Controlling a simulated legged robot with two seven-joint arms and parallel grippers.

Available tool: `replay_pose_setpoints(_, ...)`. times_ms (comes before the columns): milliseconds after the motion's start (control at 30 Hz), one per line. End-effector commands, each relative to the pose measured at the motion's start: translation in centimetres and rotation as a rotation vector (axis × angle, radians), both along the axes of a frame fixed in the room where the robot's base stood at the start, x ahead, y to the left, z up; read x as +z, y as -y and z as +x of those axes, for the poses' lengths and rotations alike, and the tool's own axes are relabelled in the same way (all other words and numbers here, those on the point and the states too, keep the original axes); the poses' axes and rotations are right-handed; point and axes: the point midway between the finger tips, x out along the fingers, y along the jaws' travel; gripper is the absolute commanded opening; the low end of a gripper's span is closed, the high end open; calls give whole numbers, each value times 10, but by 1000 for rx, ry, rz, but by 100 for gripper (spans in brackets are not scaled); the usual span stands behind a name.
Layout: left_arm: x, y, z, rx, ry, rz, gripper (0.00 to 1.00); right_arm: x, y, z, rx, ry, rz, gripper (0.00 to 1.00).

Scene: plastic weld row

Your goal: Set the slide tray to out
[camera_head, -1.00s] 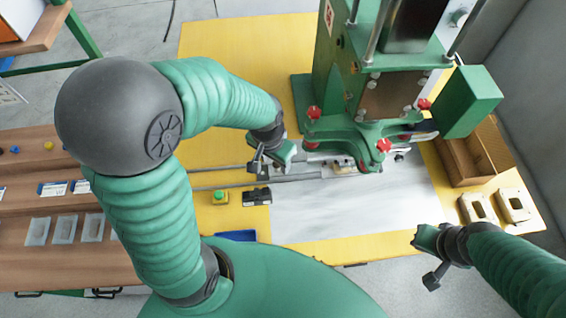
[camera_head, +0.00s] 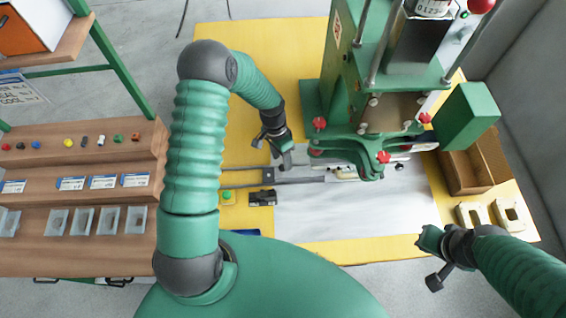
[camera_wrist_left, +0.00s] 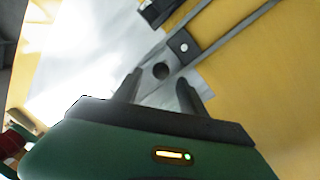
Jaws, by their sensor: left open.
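The slide tray's two thin rails (camera_head: 243,178) run from the left to under the green press (camera_head: 345,70). A dark block with a pale dot (camera_wrist_left: 183,46) sits across the rails; it also shows in the head view (camera_head: 268,175). A dark round knob (camera_wrist_left: 160,71) shows between my left fingertips in the left wrist view, apart from both fingers. My left gripper (camera_head: 286,161) is open, just left of the press; it also shows in the left wrist view (camera_wrist_left: 160,84). My right gripper (camera_head: 424,240) hangs near the front right; its jaws are unclear.
A black box (camera_head: 262,198) and a green button (camera_head: 228,197) lie in front of the rails. A wooden bin (camera_head: 462,170) and two beige parts (camera_head: 490,214) are at the right. The grey plate (camera_head: 330,215) is clear in front.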

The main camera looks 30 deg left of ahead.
Motion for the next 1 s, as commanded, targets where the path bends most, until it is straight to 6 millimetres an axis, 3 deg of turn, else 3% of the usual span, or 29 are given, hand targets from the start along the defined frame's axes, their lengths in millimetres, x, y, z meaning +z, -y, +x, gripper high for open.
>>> replay_pose_setpoints(200, -31, 6, -3, 0, -1, 0, 49, 3, 0, 0, 0, 0, 0, 0)
replay_pose_setpoints(500, -35, 7, -2, 0, 1, 2, 49, 3, 0, 0, 0, 0, 0, 0)
replay_pose_setpoints(867, -34, 6, -3, 0, 0, 1, 2, 3, 0, 0, 0, 0, 0, 0)
replay_pose_setpoints(1000, -34, 6, -3, 0, 0, 1, 0, 3, 0, 0, 0, 0, 0, 0)
